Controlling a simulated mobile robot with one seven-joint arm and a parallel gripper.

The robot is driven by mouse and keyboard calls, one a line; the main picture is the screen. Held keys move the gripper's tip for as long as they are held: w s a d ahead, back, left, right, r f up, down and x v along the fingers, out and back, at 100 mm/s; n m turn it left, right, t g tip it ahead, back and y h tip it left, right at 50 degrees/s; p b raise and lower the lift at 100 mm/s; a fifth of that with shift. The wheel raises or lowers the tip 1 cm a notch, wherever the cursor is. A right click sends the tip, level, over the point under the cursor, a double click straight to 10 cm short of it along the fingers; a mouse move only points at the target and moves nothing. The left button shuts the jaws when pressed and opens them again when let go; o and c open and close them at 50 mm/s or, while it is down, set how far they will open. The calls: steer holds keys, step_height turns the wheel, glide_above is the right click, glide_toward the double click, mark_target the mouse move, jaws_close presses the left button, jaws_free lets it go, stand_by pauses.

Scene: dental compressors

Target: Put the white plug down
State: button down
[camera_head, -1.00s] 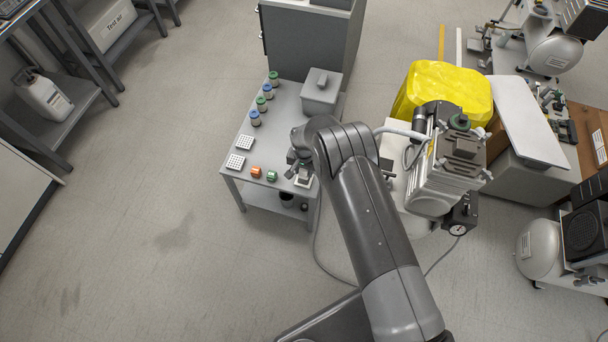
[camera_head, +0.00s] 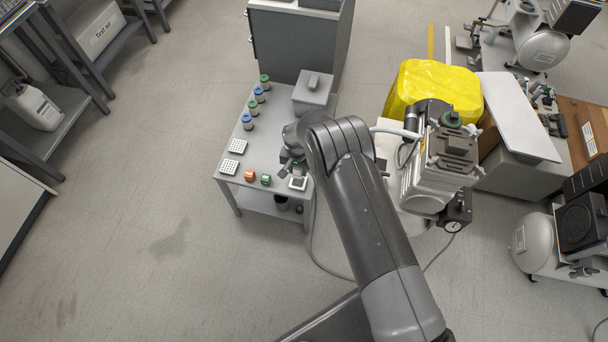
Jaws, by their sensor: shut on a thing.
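My gripper (camera_head: 293,169) points down over the front right part of the grey side table (camera_head: 228,184), partly hidden by my own arm. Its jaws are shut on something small. I cannot make out the white plug itself; it is hidden or too small between the fingers. A small square pale item (camera_head: 298,184) lies on the table just below and in front of the fingers. I cannot tell whether the held thing touches the table.
Orange (camera_head: 250,175) and green (camera_head: 266,180) small parts and white perforated blocks (camera_head: 229,167) lie left of the gripper. Several capped jars (camera_head: 247,121) line the left edge. A grey lidded box (camera_head: 313,95) stands behind. A compressor (camera_head: 437,165) stands close on the right.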

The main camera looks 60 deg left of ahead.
steer(key=w+d+r, duration=0.1)
steer(key=w+d, duration=0.3)
steer(key=w, duration=1.3)
steer(key=w+d, duration=0.4)
steer(key=w, duration=1.3)
steer(key=shift+s+d+f, duration=0.1)
steer(key=shift+f, duration=2.35)
steer(key=shift+s+d+f, duration=0.1)
steer(key=shift+f, duration=2.3)
steer(key=c, duration=0.9)
jaws_free()
steer(key=shift+c, duration=0.2)
steer(key=shift+r, duration=0.1)
